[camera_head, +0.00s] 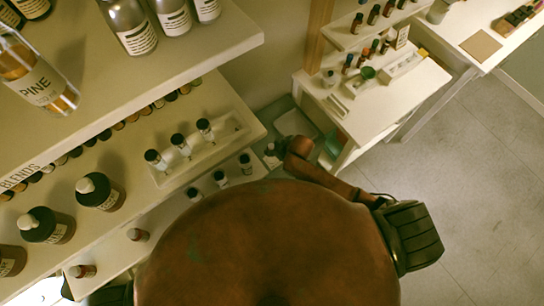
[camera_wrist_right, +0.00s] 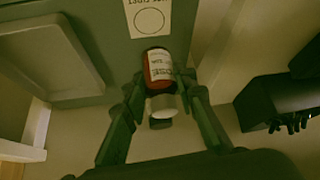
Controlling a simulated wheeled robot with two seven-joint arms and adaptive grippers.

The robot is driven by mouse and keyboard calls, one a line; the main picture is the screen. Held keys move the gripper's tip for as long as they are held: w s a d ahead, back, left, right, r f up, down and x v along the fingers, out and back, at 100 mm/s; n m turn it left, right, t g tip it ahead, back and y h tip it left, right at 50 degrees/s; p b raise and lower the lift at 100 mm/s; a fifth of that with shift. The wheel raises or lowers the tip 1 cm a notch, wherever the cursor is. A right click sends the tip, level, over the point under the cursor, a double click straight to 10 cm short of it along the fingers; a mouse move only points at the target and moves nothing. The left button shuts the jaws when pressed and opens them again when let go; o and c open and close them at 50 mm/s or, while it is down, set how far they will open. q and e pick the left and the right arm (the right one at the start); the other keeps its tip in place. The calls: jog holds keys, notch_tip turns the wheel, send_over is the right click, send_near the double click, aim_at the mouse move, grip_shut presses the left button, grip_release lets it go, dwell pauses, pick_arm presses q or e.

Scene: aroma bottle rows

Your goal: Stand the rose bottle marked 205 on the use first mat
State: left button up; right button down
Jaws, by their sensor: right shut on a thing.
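A red bottle (camera_wrist_right: 158,66) with a white label and a pale cap (camera_wrist_right: 163,105) is between the fingers of my right gripper (camera_wrist_right: 160,98), which is shut on it. The small label print is too blurred to read for sure. Beyond it in the right wrist view lies a white mat (camera_wrist_right: 149,20) with a printed circle and partly cut-off lettering. The bottle's far end overlaps the mat's near edge in the picture; I cannot tell if they touch. In the head view my right gripper (camera_head: 272,150) is small and mostly hidden by my arm. My left gripper is not clearly in view.
Shelves at left hold large bottles (camera_head: 100,192) and a white tray (camera_head: 222,136) of small vials. A white stand (camera_head: 385,100) with several small bottles is at the back right. In the right wrist view a recessed tray (camera_wrist_right: 50,50) is at left and a dark box (camera_wrist_right: 275,100) at right.

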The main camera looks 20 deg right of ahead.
jog(key=shift+f+b, duration=0.35)
jog(key=shift+f, duration=3.05)
jog(key=shift+f, duration=0.15)
jog(key=c, duration=1.6)
grip_release()
jog(key=shift+d+r, duration=0.1)
jog(key=shift+r, duration=0.3)
jog(key=p+v, duration=0.1)
jog(key=v, duration=1)
jog(key=shift+s+r+p, duration=0.15)
jog(key=shift+r+p, duration=0.05)
jog(key=shift+p, duration=0.15)
